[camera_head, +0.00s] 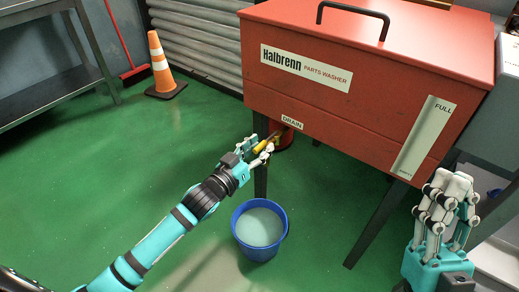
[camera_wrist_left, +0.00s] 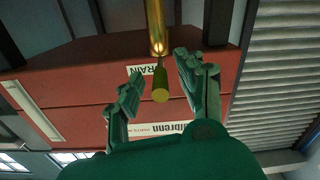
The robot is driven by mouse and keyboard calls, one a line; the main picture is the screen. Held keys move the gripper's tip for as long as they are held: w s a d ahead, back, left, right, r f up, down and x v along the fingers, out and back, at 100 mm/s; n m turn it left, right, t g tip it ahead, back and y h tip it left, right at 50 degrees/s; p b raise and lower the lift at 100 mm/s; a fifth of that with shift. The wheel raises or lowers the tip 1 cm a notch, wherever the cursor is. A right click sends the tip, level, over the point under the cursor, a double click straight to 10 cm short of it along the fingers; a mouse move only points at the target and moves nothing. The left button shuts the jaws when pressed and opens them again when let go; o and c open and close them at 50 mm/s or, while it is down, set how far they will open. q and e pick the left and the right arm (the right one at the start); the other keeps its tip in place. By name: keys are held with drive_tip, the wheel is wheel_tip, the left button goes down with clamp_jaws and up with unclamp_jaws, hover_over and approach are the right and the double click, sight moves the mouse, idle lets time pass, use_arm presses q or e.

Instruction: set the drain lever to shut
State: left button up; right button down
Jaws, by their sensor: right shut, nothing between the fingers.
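The yellow drain lever (camera_head: 263,145) is under the DRAIN label (camera_head: 292,122) on the front of the red parts washer (camera_head: 300,95). My left gripper (camera_head: 266,150) is at the lever and partly covers it. In the left wrist view, its two fingers (camera_wrist_left: 163,88) are apart, with the yellow lever end (camera_wrist_left: 160,92) between them. A gap shows on each side of the lever, and I cannot tell whether a finger touches it. The brass drain pipe (camera_wrist_left: 155,28) is behind it. My right gripper (camera_head: 448,190) is shut and empty, in front of the washer's right end.
A blue bucket (camera_head: 236,229) with pale liquid stands on the green floor below the drain. A washer leg (camera_head: 261,178) is close beside my left gripper. An orange cone (camera_head: 160,70) and a grey shelf (camera_head: 50,92) are at the back left. The left floor is clear.

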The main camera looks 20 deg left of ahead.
use_arm(q)
drive_tip(key=shift+w, duration=0.1)
drive_tip(key=shift+c, duration=0.5)
clamp_jaws()
